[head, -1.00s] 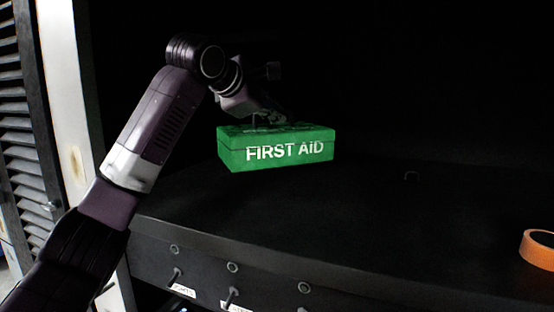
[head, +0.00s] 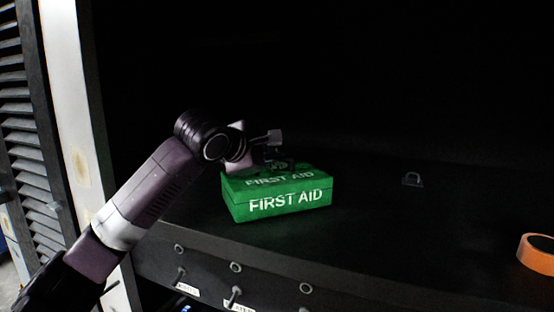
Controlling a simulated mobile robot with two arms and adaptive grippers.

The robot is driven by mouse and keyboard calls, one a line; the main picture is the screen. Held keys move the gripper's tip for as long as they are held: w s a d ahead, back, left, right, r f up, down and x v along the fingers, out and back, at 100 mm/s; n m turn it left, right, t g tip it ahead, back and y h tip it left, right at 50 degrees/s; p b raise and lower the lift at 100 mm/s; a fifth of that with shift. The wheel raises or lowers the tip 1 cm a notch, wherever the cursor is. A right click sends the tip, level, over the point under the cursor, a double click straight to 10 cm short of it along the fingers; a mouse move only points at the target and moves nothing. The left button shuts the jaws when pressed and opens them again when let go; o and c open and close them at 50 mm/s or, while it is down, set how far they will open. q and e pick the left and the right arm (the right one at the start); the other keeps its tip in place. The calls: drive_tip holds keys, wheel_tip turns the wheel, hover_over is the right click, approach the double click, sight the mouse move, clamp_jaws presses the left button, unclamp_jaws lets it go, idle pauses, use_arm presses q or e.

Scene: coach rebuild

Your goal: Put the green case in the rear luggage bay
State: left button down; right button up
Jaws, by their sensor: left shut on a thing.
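The green case (head: 278,200), marked FIRST AID on its lid and front, is at or just above the black floor of the dark bay (head: 370,235). I cannot tell whether its underside touches. My left gripper (head: 277,164) is at the top of the case, shut on it; the fingertips are dark and partly hidden by the wrist. My right gripper is not in view.
A roll of orange tape (head: 537,252) lies at the right edge of the bay floor. A pale post (head: 75,120) and louvred panel (head: 28,150) stand at left. The floor between case and tape is clear.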

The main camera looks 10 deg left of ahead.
use_arm(q)
drive_tip(key=shift+d+r, duration=0.1)
drive_tip(key=shift+r, duration=0.1)
drive_tip(key=c, duration=2.4)
unclamp_jaws()
drive_tip(key=shift+f, duration=0.2)
drive_tip(key=o, duration=0.3)
drive_tip(key=shift+s, duration=0.2)
drive_tip(key=shift+r, duration=0.1)
drive_tip(key=shift+s, duration=0.15)
wheel_tip(320, 180, up, 4)
drive_tip(key=b, duration=0.4)
hover_over(254, 188)
drive_tip(key=shift+r, duration=0.15)
drive_tip(key=shift+s+a+r, duration=0.2)
drive_tip(key=shift+s, duration=0.15)
